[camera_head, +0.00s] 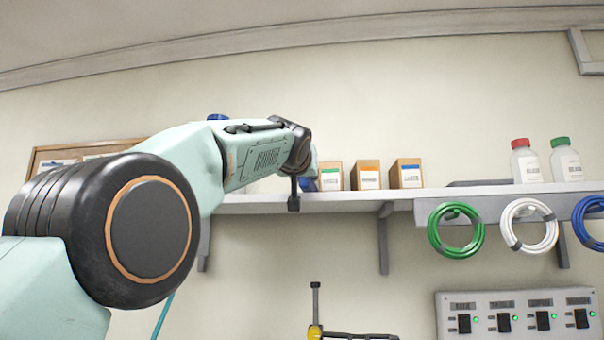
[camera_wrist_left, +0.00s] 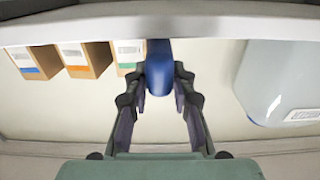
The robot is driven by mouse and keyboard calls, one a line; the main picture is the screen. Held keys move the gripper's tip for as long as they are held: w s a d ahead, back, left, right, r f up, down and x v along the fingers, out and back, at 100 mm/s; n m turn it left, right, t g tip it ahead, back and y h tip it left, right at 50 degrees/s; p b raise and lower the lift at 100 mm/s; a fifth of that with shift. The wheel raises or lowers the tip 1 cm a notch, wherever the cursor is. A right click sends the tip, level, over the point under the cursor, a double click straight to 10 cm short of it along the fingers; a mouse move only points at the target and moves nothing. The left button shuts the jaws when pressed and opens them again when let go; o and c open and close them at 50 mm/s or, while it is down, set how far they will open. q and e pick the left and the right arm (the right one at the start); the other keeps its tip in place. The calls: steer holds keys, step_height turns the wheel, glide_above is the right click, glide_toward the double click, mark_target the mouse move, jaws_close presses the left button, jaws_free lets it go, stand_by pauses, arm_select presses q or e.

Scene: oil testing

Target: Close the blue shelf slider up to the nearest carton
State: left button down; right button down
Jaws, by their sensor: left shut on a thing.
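The blue slider (camera_wrist_left: 158,66) stands at the shelf edge between the fingers of my left gripper (camera_wrist_left: 159,84), which is shut on it. In the head view only a bit of the blue slider (camera_head: 308,184) shows behind my left gripper (camera_head: 294,195). The nearest carton (camera_head: 331,176), tan with a green-marked label, is just right of it. In the wrist view this carton (camera_wrist_left: 127,54) is on the left, close beside the slider. I cannot tell whether they touch. My right gripper is not in view.
Two more cartons (camera_head: 366,175) (camera_head: 406,174) stand further right on the shelf (camera_head: 345,199). A white container (camera_wrist_left: 262,75) is on the slider's other side. White bottles (camera_head: 527,165) stand at far right, above hanging hose coils (camera_head: 456,230) and a switch panel (camera_head: 515,318).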

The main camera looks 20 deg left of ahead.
arm_select(q)
steer(key=c, duration=1.5)
jaws_free()
steer(key=shift+c, duration=0.2)
steer(key=o, duration=0.4)
steer(key=shift+w+d, duration=0.1)
steer(key=shift+v, duration=3.75)
steer(key=shift+f, duration=0.2)
